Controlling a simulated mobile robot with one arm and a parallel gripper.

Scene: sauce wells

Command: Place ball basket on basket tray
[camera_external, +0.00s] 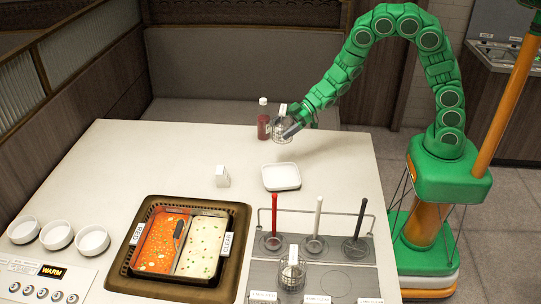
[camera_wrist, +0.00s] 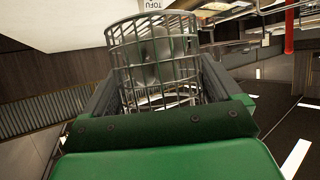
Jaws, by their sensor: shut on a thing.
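My gripper (camera_external: 291,129) is shut on a wire basket (camera_external: 278,133), held in the air beyond the tray in the external view. In the wrist view the basket (camera_wrist: 122,62) sits between the two jaws, its mesh wall toward the camera, with a rounded grey shape inside. The white square tray (camera_external: 281,188), likely the basket tray, lies empty on the table below and nearer the camera. A second wire basket (camera_external: 291,272) stands on the grey panel at the front.
A red bottle (camera_external: 263,124) with a white cap stands just left of the held basket. A small white block (camera_external: 222,176) is left of the tray. The two-part soup pot (camera_external: 238,262), ladles (camera_external: 318,215) in a rack and several white bowls (camera_external: 92,240) are nearer the camera.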

